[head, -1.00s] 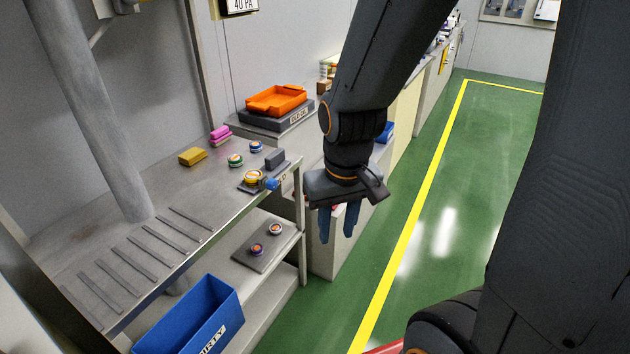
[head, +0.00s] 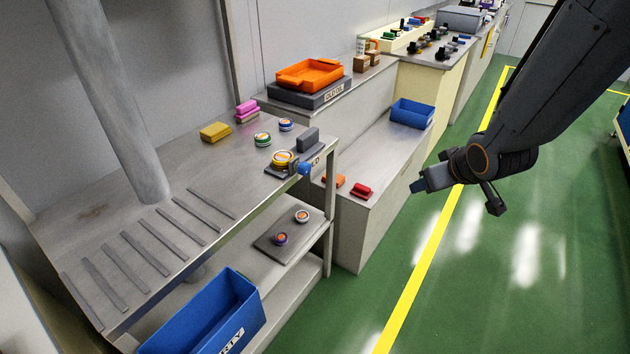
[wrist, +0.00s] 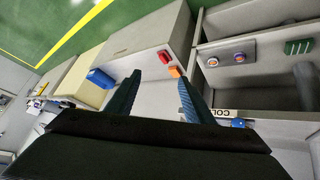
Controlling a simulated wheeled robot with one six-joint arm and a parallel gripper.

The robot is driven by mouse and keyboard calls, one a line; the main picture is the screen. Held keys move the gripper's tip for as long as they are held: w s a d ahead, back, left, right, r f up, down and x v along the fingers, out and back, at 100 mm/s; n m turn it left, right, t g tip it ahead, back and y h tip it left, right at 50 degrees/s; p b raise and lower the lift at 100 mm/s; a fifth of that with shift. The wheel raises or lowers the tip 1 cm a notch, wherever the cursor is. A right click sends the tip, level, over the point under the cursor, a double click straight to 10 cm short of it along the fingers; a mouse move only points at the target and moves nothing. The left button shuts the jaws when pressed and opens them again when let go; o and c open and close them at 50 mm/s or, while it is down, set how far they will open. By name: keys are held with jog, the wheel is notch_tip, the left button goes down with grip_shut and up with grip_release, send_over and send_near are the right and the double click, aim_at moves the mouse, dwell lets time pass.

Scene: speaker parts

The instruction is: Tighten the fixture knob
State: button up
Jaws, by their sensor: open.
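The fixture knob (head: 304,169) is a small blue knob at the front right edge of the metal bench, on a dark fixture that holds a yellow and white round part (head: 283,159). The blue knob also shows in the wrist view (wrist: 237,123), just right of the right finger. My gripper (head: 416,186) hangs over the green floor to the right of the bench, well apart from the knob. In the wrist view its two blue fingers (wrist: 160,92) are spread with nothing between them.
A grey upright post (head: 112,100) stands on the bench at left. A blue bin (head: 205,315) sits low in front. A lower counter with a blue box (head: 412,113) and a red block (head: 362,191) lies between bench and gripper. The floor at right is clear.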

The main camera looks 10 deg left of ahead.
jog(key=w+a+f+n+t+y+b, duration=0.25)
jog(key=w+a+f+n+y, duration=0.2)
jog(key=a, duration=0.45)
jog(key=n+g+y+b, duration=0.4)
jog(key=n+y+b, duration=0.2)
jog(key=y, duration=0.4)
send_near(308, 170)
jog(key=a, duration=0.2)
jog(key=shift+m+t, duration=0.25)
jog(key=shift+m, duration=0.1)
jog(key=x, duration=0.7)
jog(key=shift+w+f, duration=0.2)
jog(key=shift+w, duration=0.15)
jog(key=shift+c, duration=0.2)
jog(key=shift+p, duration=0.3)
jog(key=c, duration=1)
